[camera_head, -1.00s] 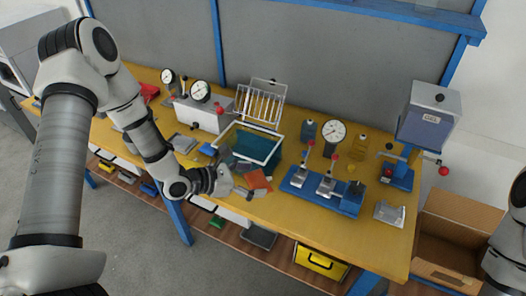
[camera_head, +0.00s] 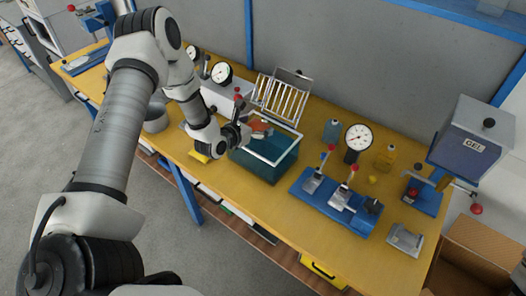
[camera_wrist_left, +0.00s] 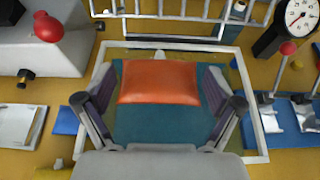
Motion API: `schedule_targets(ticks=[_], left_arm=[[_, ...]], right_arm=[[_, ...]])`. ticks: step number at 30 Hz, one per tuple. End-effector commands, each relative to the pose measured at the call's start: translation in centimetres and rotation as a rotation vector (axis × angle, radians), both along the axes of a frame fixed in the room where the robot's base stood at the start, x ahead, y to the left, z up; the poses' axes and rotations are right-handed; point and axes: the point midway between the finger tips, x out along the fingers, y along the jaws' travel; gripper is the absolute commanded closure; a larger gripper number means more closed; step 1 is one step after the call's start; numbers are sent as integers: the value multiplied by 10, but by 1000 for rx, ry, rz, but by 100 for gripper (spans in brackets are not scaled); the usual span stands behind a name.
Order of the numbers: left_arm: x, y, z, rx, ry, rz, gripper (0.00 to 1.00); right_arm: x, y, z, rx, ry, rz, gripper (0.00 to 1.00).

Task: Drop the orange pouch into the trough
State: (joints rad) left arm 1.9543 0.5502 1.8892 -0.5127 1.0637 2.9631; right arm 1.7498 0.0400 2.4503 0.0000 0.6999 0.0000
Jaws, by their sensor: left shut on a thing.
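The orange pouch (camera_wrist_left: 160,83) is held between the two fingers of my left gripper (camera_wrist_left: 160,100) in the left wrist view. In the head view the pouch (camera_head: 260,127) shows at the tip of my left gripper (camera_head: 250,130), over the trough. The trough (camera_head: 281,163) is a teal box with a white rim on the yellow bench. In the left wrist view its rim (camera_wrist_left: 247,100) surrounds the pouch and its teal inside shows below it. Part of the trough's left side is hidden by the gripper.
A white wire rack (camera_head: 283,97) stands behind the trough. A blue clamp fixture (camera_head: 335,202), a dial gauge (camera_head: 358,138) and small bottles stand to the right. A white box with dials (camera_head: 216,95) is to the left. An open carton (camera_head: 470,265) is at lower right.

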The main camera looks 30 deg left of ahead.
Motion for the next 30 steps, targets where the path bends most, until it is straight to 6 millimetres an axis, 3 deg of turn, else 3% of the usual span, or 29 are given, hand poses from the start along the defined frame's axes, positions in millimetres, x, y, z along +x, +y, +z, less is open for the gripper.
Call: schedule_targets(ticks=[3, 10, 11, 12, 23, 26, 30], left_arm=[[0, 0, -9, 1, 1, -1, 38], [0, 0, -9, 1, 0, -1, 38], [0, 0, -9, 1, 0, -1, 4], [0, 0, -9, 1, 0, -1, 0], [-3, 0, -8, -1, 0, -1, 0], [-13, 2, -3, -2, 0, 2, 0], [-44, 5, 9, -6, 1, 6, 0]], right_arm=[[0, 0, -4, 0, 0, 0, 100], [0, 0, -3, 0, -1, 0, 100], [0, 0, -3, 0, -1, 0, 100], [0, 0, -3, 0, 0, 0, 100], [0, 0, -3, 0, -1, 0, 100], [0, 0, -3, 0, -1, 0, 100], [0, 0, -3, 0, -1, 0, 100]])
